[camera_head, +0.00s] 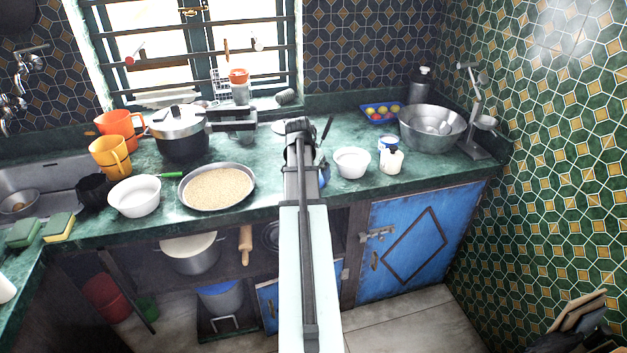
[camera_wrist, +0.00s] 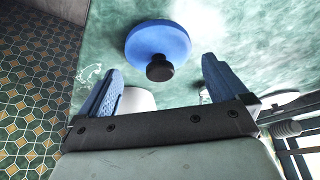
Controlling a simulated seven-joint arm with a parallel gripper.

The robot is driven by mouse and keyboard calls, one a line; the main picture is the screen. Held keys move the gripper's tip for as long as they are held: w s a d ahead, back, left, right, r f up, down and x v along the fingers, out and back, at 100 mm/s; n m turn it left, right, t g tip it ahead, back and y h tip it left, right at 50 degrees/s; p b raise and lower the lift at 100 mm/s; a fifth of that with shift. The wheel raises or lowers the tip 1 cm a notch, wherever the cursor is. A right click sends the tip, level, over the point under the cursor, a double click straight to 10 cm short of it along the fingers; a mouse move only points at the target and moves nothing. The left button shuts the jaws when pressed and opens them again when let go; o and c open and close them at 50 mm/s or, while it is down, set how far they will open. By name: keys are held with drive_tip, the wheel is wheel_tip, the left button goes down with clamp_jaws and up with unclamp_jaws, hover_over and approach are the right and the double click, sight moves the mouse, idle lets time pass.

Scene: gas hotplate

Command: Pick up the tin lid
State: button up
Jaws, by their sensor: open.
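The tin lid, a round blue disc with a black knob (camera_wrist: 157,45), shows in the wrist view on the green counter, beyond the fingertips. My gripper (camera_wrist: 162,66) is open, with one blue finger on each side, and nothing is held between them. The lid is apart from both fingers. In the head view my gripper (camera_head: 312,170) is over the counter, mostly hidden by my own arm. I cannot make out the lid there.
A white bowl (camera_head: 352,163) and a small white jar (camera_head: 391,161) stand right of my gripper. A pan of grain (camera_head: 218,188) is to the left. A metal basin (camera_head: 432,127) and a scale (camera_head: 476,115) stand at the right, by the tiled wall.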

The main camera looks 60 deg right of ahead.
drive_tip(key=shift+x, duration=1)
drive_tip(key=c, duration=0.9)
drive_tip(key=shift+o, duration=0.2)
